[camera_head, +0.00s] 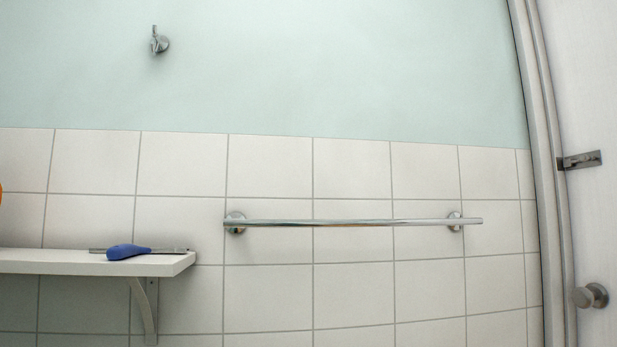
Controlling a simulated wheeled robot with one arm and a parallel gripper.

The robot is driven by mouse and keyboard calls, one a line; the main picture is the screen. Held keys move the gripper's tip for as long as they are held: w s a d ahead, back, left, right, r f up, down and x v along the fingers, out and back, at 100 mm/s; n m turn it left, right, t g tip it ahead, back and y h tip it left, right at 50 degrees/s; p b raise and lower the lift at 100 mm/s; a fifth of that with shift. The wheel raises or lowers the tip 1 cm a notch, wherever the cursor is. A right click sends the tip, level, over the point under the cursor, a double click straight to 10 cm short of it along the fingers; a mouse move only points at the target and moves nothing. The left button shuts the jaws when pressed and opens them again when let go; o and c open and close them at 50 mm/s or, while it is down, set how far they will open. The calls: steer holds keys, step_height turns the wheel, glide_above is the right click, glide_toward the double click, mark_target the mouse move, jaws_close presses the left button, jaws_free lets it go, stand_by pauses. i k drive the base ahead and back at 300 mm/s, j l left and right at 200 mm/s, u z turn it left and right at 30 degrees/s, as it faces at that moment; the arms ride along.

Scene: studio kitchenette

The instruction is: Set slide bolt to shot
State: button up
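The slide bolt (581,160) is a small dark metal fitting on the white door (600,90) at the right edge of the view. It sits at the door's left edge, close to the frame, above a round metal knob (591,296). The bolt is too small here to tell whether it is shot or drawn back. My gripper is not in view.
A chrome towel rail (350,222) runs across the tiled wall. A white shelf (70,263) at lower left holds a blue-handled tool (127,251). A chrome hook (159,42) is high on the wall. An orange thing shows at the left edge.

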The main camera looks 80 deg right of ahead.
mark_target(584, 157)
steer(key=z, duration=4.4)
